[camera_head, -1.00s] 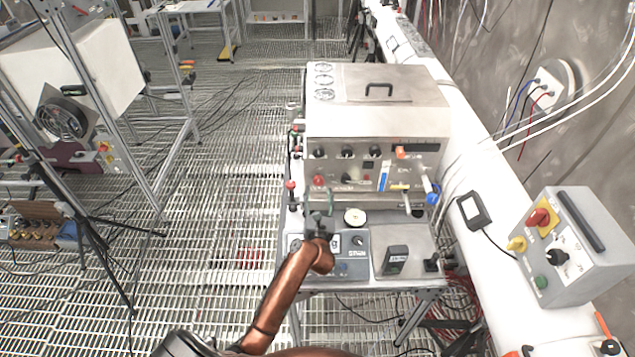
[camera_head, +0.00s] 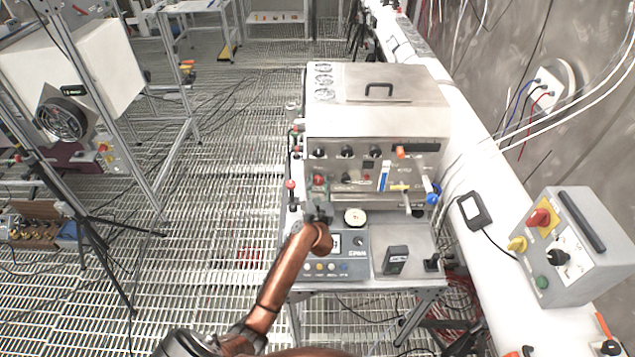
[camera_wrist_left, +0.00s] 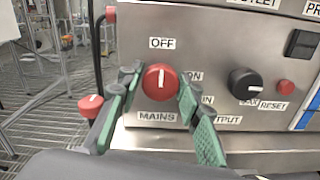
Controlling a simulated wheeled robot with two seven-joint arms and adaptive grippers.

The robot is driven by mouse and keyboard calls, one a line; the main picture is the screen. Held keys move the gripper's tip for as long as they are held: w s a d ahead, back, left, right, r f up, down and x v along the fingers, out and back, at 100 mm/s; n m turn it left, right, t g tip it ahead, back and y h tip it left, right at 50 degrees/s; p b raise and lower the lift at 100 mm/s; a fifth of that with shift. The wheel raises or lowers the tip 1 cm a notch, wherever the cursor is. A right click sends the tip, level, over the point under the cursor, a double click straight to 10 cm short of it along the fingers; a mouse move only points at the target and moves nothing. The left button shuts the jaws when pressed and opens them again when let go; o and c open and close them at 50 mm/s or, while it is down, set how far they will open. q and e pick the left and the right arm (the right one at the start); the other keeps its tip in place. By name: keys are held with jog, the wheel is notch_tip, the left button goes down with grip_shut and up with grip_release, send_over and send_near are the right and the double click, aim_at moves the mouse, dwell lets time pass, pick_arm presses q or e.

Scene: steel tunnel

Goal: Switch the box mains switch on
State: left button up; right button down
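The box (camera_head: 350,125) is a steel cabinet with a control panel on its front. Its mains switch is a round red knob (camera_wrist_left: 160,82), also visible in the head view (camera_head: 319,180). In the left wrist view it sits above a MAINS label, with OFF above it and ON to its right. Its white mark points up towards OFF. My left gripper (camera_wrist_left: 160,88) is open, with one green-padded finger on each side of the knob. I cannot tell whether either finger touches it. In the head view the gripper (camera_head: 318,208) is just below the knob. My right gripper is not in view.
A black knob (camera_wrist_left: 245,83) and a small red reset button (camera_wrist_left: 285,87) are right of the switch. A red-topped post (camera_wrist_left: 91,106) stands to the left. A grey console (camera_head: 345,268) and a round dial (camera_head: 355,216) lie below the panel.

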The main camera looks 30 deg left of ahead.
pick_arm(q)
jog(key=c, duration=0.6)
jog(key=shift+s+a, duration=0.1)
jog(key=shift+a, duration=0.15)
jog(key=shift+c, duration=0.4)
jog(key=shift+d, duration=0.2)
jog(key=shift+r+m+p, duration=0.2)
jog(key=shift+m+p, duration=0.2)
jog(key=shift+p, duration=0.4)
jog(key=m+p, duration=0.8)
jog(key=p, duration=0.2)
jog(key=shift+p, duration=0.4)
jog(key=m+p, duration=0.3)
jog(key=m, duration=0.1)
jog(key=shift+m, duration=0.4)
jog(key=shift+f+m+p, duration=0.15)
jog(key=shift+m+p, duration=1.15)
jog(key=shift+m, duration=0.8)
